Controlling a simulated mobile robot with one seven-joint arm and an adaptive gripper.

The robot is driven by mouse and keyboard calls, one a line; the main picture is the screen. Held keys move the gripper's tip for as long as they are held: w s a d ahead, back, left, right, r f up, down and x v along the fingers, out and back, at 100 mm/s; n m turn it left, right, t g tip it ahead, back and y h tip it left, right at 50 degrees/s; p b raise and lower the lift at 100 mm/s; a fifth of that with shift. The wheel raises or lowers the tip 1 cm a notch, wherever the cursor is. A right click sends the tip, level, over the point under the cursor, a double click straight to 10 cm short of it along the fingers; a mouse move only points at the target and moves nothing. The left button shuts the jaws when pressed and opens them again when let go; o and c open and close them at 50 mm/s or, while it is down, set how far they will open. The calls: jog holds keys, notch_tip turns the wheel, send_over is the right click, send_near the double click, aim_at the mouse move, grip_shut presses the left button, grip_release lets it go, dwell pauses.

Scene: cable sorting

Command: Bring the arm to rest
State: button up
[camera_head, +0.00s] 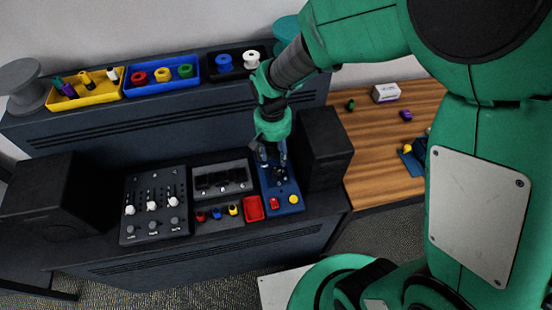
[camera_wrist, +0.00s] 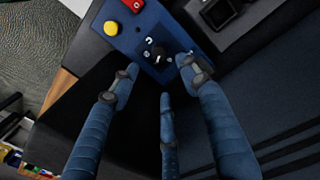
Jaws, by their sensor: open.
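My arm reaches down from the upper right in the head view. My gripper (camera_head: 268,155) hangs low over the far end of a blue control box (camera_head: 284,198). In the wrist view my gripper (camera_wrist: 160,90) shows its blue fingers spread apart, with nothing seen between them. The blue box (camera_wrist: 130,30) lies beyond the fingertips, with a yellow button (camera_wrist: 111,28), a red button and small dark parts on it. I cannot tell whether a fingertip touches the box.
A black speaker (camera_head: 324,148) stands close right of the gripper. A mixer panel (camera_head: 155,205) and grey unit (camera_head: 221,180) lie left. Yellow (camera_head: 90,95), blue (camera_head: 160,86) and black trays line the raised shelf. A wooden table (camera_head: 375,150) holds small items at right.

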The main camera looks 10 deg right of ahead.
jog(key=shift+r, duration=0.45)
jog(key=shift+r, duration=0.15)
jog(key=s+d+r+t, duration=0.1)
jog(key=s+d+r, duration=0.15)
jog(key=r, duration=0.55)
jog(key=s+d+r+t, duration=0.1)
jog(key=s+d+r, duration=0.15)
jog(key=r, duration=0.45)
jog(key=s+d+r+t, duration=0.3)
jog(key=s+d+r, duration=0.1)
jog(key=s+r, duration=0.7)
jog(key=shift+s+r+n+t, duration=0.3)
jog(key=shift+s+n, duration=0.1)
jog(key=shift+s, duration=0.5)
